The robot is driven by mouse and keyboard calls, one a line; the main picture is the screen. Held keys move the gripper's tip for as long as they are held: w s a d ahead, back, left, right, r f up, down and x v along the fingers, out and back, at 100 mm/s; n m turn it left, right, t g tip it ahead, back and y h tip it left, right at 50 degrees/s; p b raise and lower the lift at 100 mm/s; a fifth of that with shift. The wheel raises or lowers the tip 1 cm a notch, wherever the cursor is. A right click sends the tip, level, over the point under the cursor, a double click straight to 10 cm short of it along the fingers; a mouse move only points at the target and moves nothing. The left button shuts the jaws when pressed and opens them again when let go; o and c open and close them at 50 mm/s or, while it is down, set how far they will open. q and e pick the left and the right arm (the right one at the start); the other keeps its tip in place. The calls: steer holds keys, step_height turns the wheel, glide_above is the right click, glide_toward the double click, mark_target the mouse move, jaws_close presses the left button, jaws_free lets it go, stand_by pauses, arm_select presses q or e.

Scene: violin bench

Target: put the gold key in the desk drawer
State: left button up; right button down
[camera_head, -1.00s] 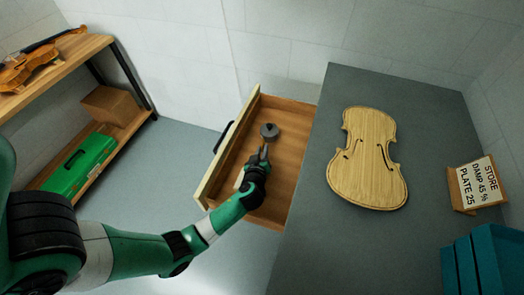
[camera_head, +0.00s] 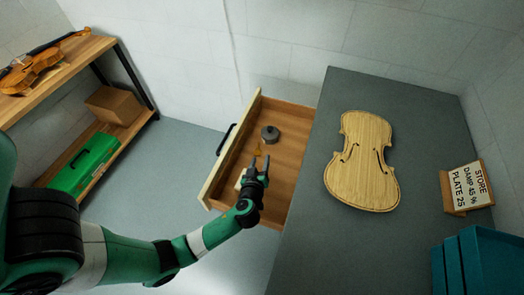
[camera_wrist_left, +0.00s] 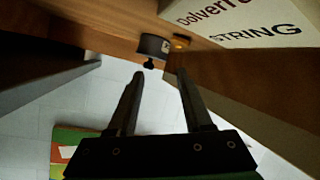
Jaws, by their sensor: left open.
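The desk drawer (camera_head: 290,155) is pulled open at the left side of the grey-topped desk. A small gold item that looks like the gold key (camera_head: 258,149) lies on the drawer floor, and it also shows in the left wrist view (camera_wrist_left: 181,42) beside a dark round tin. My left gripper (camera_head: 260,160) is over the drawer, just on the near side of the key. Its fingers (camera_wrist_left: 161,74) are apart with nothing between them. The key's full shape is too small to make out. My right gripper is out of view.
The round grey tin (camera_head: 270,133) and a pale box (camera_wrist_left: 255,20) lettered STRING are in the drawer. A shelf with a green case (camera_head: 85,163) is left.

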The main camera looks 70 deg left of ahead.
arm_select(q)
steer(key=shift+s+d+r+p, duration=0.35)
steer(key=shift+d+r, duration=0.2)
steer(key=shift+d, duration=0.05)
steer(key=shift+f, duration=0.1)
steer(key=w+d+r+m+t+h, duration=0.1)
steer(key=w+d+r+t, duration=0.3)
steer(key=r, duration=0.6)
steer(key=w+d+r+m+t+h, duration=0.1)
steer(key=w+d+r+m, duration=0.1)
steer(key=w+r, duration=0.6)
steer(key=w+d+r+m+t+h, duration=0.1)
steer(key=w+d+r+t, duration=0.25)
steer(key=r, duration=0.75)
steer(key=s+d+r+m+t+h, duration=0.1)
steer(key=d+r+m+t+h, duration=0.15)
steer(key=r, duration=0.55)
steer(key=s+d+r+m+t+h, duration=0.1)
steer(key=s+d+r+m+t, duration=0.15)
steer(key=r, duration=0.65)
steer(key=s+d+r+m+t+h, duration=0.1)
steer(key=d+r+m+t+h, duration=0.2)
steer(key=r, duration=0.5)
steer(key=s+d+r+m+t+h, duration=0.3)
steer(key=s+d+r+m+h, duration=0.1)
steer(key=s+r, duration=0.3)
step_height(320, 180, up, 3)
steer(key=shift+s+d+f+m, duration=0.1)
steer(key=shift+s+d+m, duration=0.2)
steer(key=shift+d+m, duration=0.1)
